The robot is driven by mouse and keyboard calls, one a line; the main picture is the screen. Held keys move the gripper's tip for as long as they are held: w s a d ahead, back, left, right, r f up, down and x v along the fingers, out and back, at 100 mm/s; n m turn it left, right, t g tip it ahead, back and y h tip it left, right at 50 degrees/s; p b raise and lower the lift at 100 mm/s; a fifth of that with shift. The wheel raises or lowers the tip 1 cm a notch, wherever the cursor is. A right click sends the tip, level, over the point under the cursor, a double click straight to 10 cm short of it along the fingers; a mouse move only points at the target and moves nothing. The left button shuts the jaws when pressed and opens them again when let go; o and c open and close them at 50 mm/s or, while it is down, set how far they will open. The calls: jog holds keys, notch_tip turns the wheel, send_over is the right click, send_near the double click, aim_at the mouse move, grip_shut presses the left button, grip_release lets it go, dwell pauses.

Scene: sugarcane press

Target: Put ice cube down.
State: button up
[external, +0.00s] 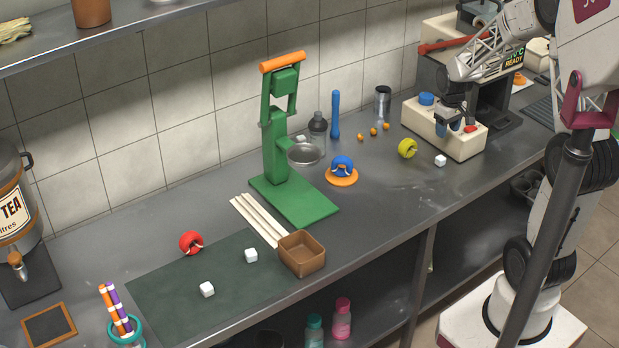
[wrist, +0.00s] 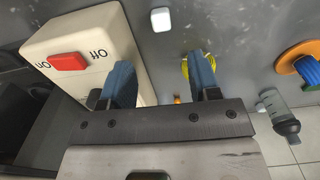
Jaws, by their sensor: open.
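A white ice cube (external: 440,160) sits on the grey counter in front of the cream machine with the red switch. It also shows in the wrist view (wrist: 160,18), beyond my fingertips and apart from them. My gripper (external: 462,125) is by the cream machine, above the counter. In the wrist view my gripper (wrist: 163,70) has its two blue fingers spread, with nothing between them. Two more white ice cubes, one nearer the front (external: 207,289) and one farther back (external: 251,255), lie on the dark green mat (external: 165,290).
The cream machine (wrist: 80,45) with a red switch (wrist: 67,62) stands close beside my left finger. A yellow ring (external: 408,148) is near the cube, partly hidden by my right finger in the wrist view. The green press (external: 275,150) and blue-and-orange item (external: 342,170) stand farther left.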

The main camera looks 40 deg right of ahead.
jog(key=s+a+r+t, duration=0.1)
jog(key=s+a+r, duration=0.9)
jog(key=a+r, duration=0.25)
jog(key=s+a+r, duration=0.3)
jog(key=s, duration=0.4)
jog(key=s+a+r+t, duration=0.1)
jog(key=s+a+r, duration=0.2)
jog(key=s, duration=0.4)
jog(key=shift+s+a+t, duration=0.3)
jog(key=shift+a, duration=0.5)
jog(key=shift+o, duration=0.5)
jog(key=shift+r, duration=0.1)
